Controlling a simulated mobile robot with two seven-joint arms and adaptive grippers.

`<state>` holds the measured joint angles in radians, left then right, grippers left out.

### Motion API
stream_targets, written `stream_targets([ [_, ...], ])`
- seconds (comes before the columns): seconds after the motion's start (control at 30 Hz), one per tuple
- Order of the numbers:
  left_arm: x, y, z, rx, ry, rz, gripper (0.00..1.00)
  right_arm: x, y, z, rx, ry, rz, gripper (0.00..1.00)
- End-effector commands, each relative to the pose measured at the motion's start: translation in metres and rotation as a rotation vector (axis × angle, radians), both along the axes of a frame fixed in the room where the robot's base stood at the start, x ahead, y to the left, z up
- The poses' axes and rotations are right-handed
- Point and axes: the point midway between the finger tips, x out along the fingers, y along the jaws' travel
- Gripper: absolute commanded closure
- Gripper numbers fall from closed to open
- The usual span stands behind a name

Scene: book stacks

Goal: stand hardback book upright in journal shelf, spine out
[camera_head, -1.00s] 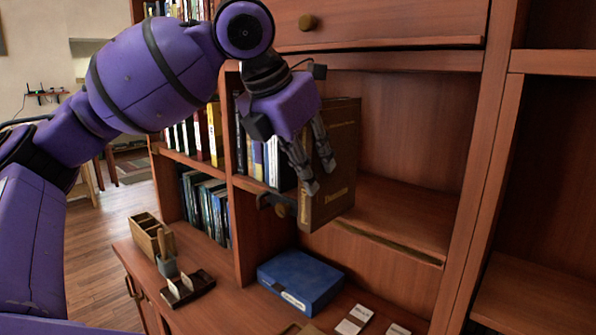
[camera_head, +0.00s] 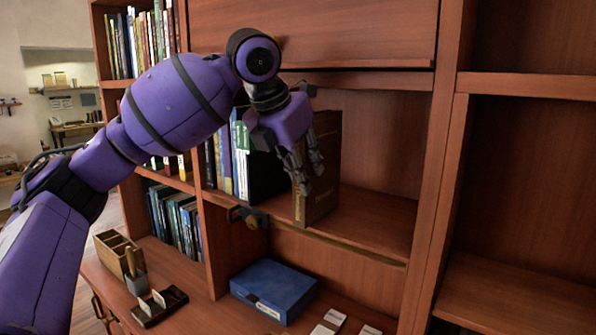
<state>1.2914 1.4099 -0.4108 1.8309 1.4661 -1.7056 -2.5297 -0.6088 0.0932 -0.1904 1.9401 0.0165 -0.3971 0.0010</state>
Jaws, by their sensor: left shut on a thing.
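The brown hardback book (camera_head: 326,165) with gold lettering is upright at the front of the middle shelf compartment. Its lower front corner is near the shelf's front edge; I cannot tell whether its bottom touches the board. The journal shelf (camera_head: 372,225) has a row of upright books at its left, beside the held book. My left gripper (camera_head: 306,180) comes down from above and is shut on the book, its fingers at the book's left side. My right gripper is out of view.
Upright books (camera_head: 228,160) stand left of the held book. The shelf is bare to its right, up to a wooden upright (camera_head: 436,190). Below are a blue box (camera_head: 273,288), a wooden organiser (camera_head: 117,254) and white cards (camera_head: 328,322). A closed drawer front (camera_head: 350,35) is above.

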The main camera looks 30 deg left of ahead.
Motion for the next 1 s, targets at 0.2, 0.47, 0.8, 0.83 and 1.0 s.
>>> stream_targets([
  [0.2, 0.000, 0.000, 0.003, 0.000, -0.006, 0.000, 1.00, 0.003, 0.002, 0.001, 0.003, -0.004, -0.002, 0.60],
  [0.47, 0.000, 0.000, 0.000, 0.000, -0.006, 0.000, 1.00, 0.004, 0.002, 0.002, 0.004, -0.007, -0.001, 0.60],
  [0.8, 0.000, 0.000, -0.006, -0.001, -0.007, 0.000, 1.00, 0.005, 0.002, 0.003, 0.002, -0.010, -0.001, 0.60],
  [0.83, 0.000, 0.000, -0.007, -0.001, -0.007, 0.000, 1.00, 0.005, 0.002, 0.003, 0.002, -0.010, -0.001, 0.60],
  [1.0, 0.000, 0.000, -0.008, 0.000, -0.006, 0.000, 0.59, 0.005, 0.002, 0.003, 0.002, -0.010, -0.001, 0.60],
])
